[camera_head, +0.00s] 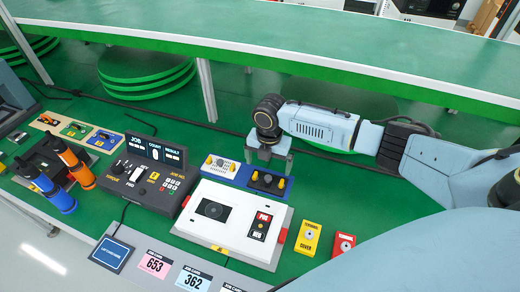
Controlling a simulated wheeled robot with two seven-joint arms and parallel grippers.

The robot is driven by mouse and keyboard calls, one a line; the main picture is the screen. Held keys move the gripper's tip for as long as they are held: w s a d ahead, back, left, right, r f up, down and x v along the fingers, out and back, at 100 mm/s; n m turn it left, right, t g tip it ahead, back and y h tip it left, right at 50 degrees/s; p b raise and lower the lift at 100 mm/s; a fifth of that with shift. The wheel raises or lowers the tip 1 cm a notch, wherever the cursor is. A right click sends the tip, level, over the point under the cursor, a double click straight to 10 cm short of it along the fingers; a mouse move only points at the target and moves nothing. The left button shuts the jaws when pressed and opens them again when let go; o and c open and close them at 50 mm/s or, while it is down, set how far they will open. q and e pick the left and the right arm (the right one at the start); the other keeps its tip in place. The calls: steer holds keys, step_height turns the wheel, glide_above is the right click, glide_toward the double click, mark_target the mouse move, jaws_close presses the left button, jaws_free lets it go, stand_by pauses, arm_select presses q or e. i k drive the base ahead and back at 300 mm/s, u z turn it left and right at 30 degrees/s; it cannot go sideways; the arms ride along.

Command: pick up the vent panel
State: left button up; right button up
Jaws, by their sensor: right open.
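No part is clearly marked as the vent panel. A dark blue panel with two yellow knobs (268,181) and a light grey panel with yellow knobs (219,167) lie side by side on a blue tray (240,174). Either could be the vent panel; I cannot tell which. My right gripper (268,164) points down with its fingers apart, just above and behind the dark panel. Nothing shows between the fingers. Whether they touch the panel is unclear. My left gripper does not show.
A white device (232,213) stands right in front of the tray. A dark control box (148,172) is to its left, with blue and orange tools (67,170) farther left. Yellow (307,238) and red (342,243) boxes stand at right. A raised green shelf (300,45) runs behind.

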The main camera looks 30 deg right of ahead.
mark_target(220, 167)
steer(key=k, duration=1)
